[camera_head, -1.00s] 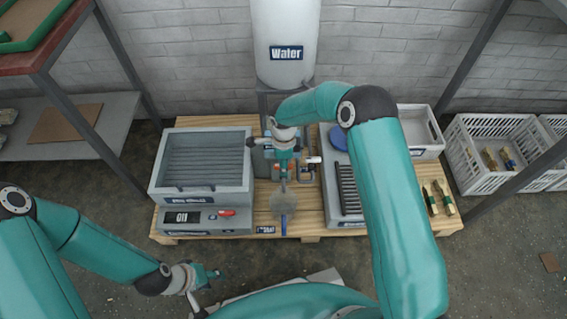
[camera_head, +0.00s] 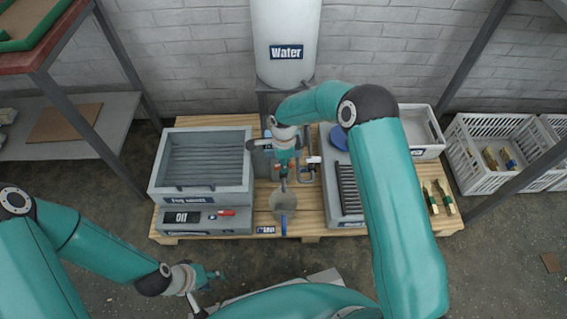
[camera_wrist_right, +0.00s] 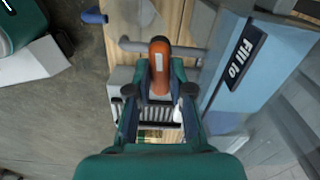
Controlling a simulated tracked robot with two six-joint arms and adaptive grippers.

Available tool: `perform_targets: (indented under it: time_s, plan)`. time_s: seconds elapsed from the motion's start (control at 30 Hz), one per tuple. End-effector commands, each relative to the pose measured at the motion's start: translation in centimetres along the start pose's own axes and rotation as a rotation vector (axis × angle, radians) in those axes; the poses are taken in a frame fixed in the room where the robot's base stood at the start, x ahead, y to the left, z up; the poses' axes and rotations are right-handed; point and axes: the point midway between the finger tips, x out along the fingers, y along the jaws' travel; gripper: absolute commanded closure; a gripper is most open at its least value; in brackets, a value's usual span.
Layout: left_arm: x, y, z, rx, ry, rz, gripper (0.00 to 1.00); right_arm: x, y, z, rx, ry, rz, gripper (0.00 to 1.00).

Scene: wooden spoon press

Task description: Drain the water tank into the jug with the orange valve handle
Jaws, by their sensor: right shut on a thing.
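The white water tank (camera_head: 284,45), labelled "Water", stands on a grey frame at the back centre. My right gripper (camera_head: 284,172) is below and in front of it, over the wooden pallet. In the right wrist view, my right gripper (camera_wrist_right: 158,98) is shut on the orange valve handle (camera_wrist_right: 160,55), which sits between its fingers. A grey pipe runs behind the handle. The light blue jug (camera_wrist_right: 245,70), with a "Fill to" label, stands just right of the handle; its water level cannot be told. My left gripper (camera_head: 207,290) is low at the front left, away from the pallet; its fingers are too small to read.
A grey slatted box (camera_head: 203,190) with a control panel stands on the pallet's left. A grey unit with a dark grille (camera_head: 348,188) stands right of the gripper. A round grey disc (camera_head: 283,203) lies in front. White crates (camera_head: 488,178) are at the right.

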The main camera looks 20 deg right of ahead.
Motion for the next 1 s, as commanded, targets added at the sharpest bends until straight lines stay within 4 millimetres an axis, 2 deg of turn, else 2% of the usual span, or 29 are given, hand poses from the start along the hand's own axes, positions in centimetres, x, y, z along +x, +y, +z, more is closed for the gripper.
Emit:
perform_targets:
  time_s: [0.4,1.0]
  plan:
    - [0.92,-0.33,-0.01,0.0,0.0,0.0,0.6,0.0,-0.08,-0.01,-0.361,0.0,-0.002,1.0]
    - [1.14,-0.41,-0.01,0.0,0.0,0.0,0.6,-0.11,-0.11,0.01,-0.93,0.001,-0.004,1.0]
